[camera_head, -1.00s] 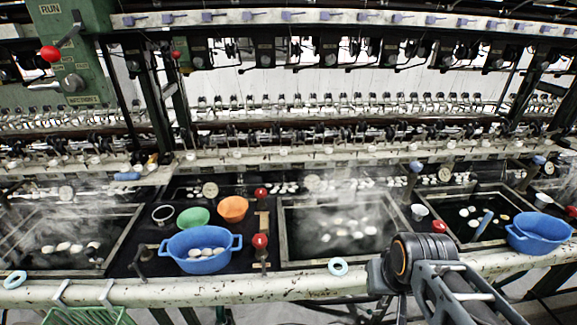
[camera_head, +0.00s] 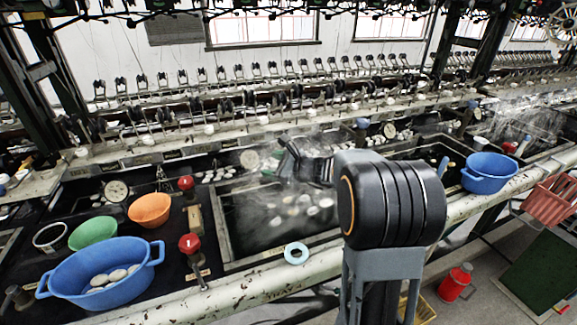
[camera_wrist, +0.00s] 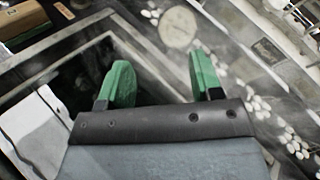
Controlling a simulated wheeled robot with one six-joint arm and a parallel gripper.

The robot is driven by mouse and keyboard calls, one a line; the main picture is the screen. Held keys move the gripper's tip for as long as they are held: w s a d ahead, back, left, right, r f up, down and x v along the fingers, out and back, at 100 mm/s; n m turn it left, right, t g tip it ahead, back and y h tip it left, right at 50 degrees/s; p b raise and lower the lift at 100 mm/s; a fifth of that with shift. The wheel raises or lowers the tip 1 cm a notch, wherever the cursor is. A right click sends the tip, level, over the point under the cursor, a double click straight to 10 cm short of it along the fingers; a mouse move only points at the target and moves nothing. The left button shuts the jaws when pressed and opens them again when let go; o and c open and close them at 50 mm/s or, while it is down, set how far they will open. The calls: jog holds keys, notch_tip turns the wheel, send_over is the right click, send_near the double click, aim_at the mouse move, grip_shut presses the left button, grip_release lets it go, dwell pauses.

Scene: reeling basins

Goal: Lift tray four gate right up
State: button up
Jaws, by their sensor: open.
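Red-knobbed levers stand beside the middle steaming basin (camera_head: 230,262): a rear red knob (camera_head: 186,183) and a front red knob (camera_head: 190,243), both left of the basin. My gripper (camera_head: 292,162) reaches over the far part of this basin, partly hidden by my arm and steam, apart from both knobs. In the wrist view my gripper (camera_wrist: 162,82) is open, its green fingertips apart with nothing between them. A round pale disc (camera_wrist: 180,28) lies beyond the fingertips.
A blue tub (camera_head: 108,277) with white cocoons, a green bowl (camera_head: 92,232) and an orange bowl (camera_head: 149,209) stand left. Another blue tub (camera_head: 488,172) is right. Reeling machinery runs along the back.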

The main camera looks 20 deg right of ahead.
jog(key=w+d+f+m+t+h+b, duration=0.1)
jog(key=w+d+f+m+t+h, duration=0.15)
jog(key=d+m, duration=0.3)
jog(key=w+d+f+m+t+h+b, duration=0.2)
jog(key=w+d+f+m+t, duration=0.15)
jog(key=d, duration=0.25)
jog(key=shift+m+g, duration=0.3)
jog(key=shift+g, duration=0.1)
jog(key=x, duration=0.6)
jog(key=shift+d+r+p, duration=0.1)
jog(key=shift+r+p, duration=0.2)
jog(key=shift+r, duration=0.05)
jog(key=shift+w, duration=0.8)
grip_shut()
jog(key=shift+r, duration=0.15)
